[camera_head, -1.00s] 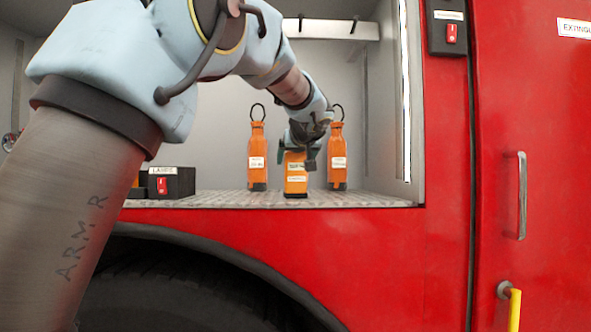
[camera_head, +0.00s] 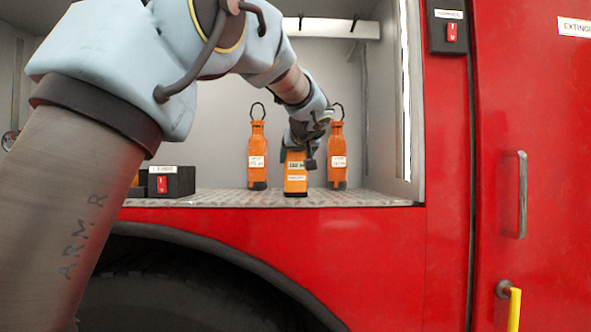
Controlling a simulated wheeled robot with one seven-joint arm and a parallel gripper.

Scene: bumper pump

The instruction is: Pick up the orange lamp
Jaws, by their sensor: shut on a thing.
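Three orange lamps stand upright on the metal shelf (camera_head: 375,198) inside the red truck's compartment. The left lamp (camera_head: 258,148) and the right lamp (camera_head: 337,150) each have a black loop on top and a white label. The middle lamp (camera_head: 296,180) stands nearer the shelf's front edge, with its lower body showing. My gripper (camera_head: 298,152) is over its upper part from above and is shut on it. The gripper hides the top of this lamp. Its base appears to be at the shelf surface.
A black box with a red switch (camera_head: 171,181) sits at the shelf's left. The left and right lamps stand close behind the gripper on both sides. The compartment's right wall (camera_head: 411,100) and a bright overhead bar (camera_head: 330,28) bound the space.

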